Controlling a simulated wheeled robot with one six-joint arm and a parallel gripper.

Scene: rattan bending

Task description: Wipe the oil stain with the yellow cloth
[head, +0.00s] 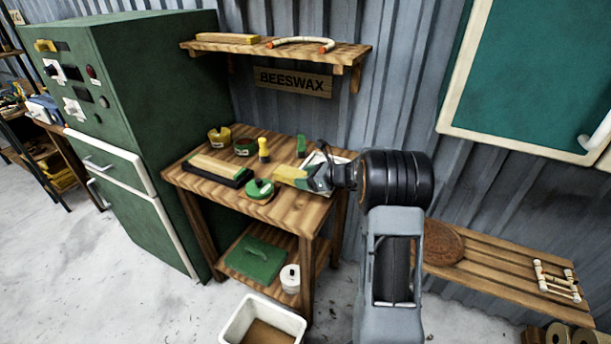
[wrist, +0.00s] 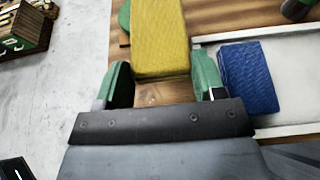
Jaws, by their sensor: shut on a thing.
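The yellow cloth (head: 291,174) is a folded block above the front right part of the wooden workbench (head: 285,212). My gripper (head: 316,178) is shut on it at its right end in the head view. In the wrist view the yellow cloth (wrist: 160,40) sits between the two green fingers of my gripper (wrist: 162,70) and sticks out beyond them. I cannot tell whether the cloth touches the bench top. I can make out no oil stain in either view; my arm and the cloth hide part of the bench top.
A white tray (wrist: 210,40) with a blue cloth (wrist: 249,77) lies right of my gripper. A green round tin (head: 260,189), a black-based block (head: 216,168), a yellow bottle (head: 264,149) and small tins stand on the bench. A shelf (head: 350,52) hangs above.

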